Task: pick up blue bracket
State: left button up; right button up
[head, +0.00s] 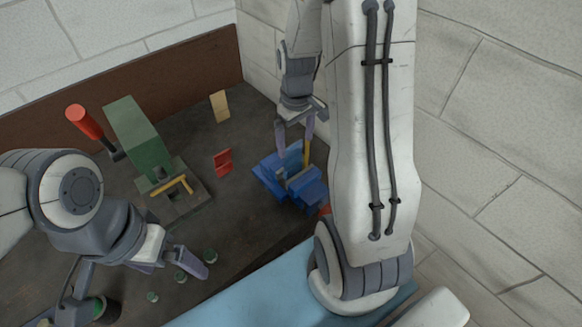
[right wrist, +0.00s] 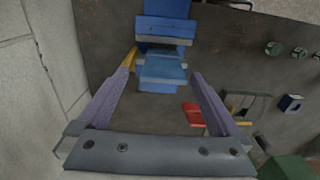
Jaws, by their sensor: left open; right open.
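A blue vise-like body (head: 300,187) with grey jaw strips stands at the right of the bench; it also shows in the right wrist view (right wrist: 165,26). I cannot clearly tell a separate blue bracket from it. A small dark-blue piece (right wrist: 291,103) shows at the right of the right wrist view, too small to identify. My right gripper (head: 295,140) is open and empty just above the blue body, fingers pointing down; its fingers (right wrist: 160,76) show on either side of it in the right wrist view. My left gripper (head: 178,270) is open and empty near the bench's front.
A red bracket-like piece (head: 223,161) lies left of the blue body. A green press (head: 134,130) with a red handle (head: 84,121) stands farther left. A tan block (head: 220,106) lies at the back. Several small green round parts are near my left gripper. Walls enclose the back and right.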

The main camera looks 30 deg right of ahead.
aim_at(293, 165)
jog(key=shift+a+f+p, duration=0.1)
jog(key=shift+f+p, duration=0.2)
jog(key=shift+f, duration=0.1)
jog(key=f, duration=0.1)
jog(key=f+p, duration=0.1)
jog(key=f, duration=0.1)
jog(key=shift+w+a+f, duration=0.1)
jog(key=shift+a+f, duration=0.05)
jog(key=shift+a, duration=0.05)
jog(key=shift+f, duration=0.5)
grip_shut()
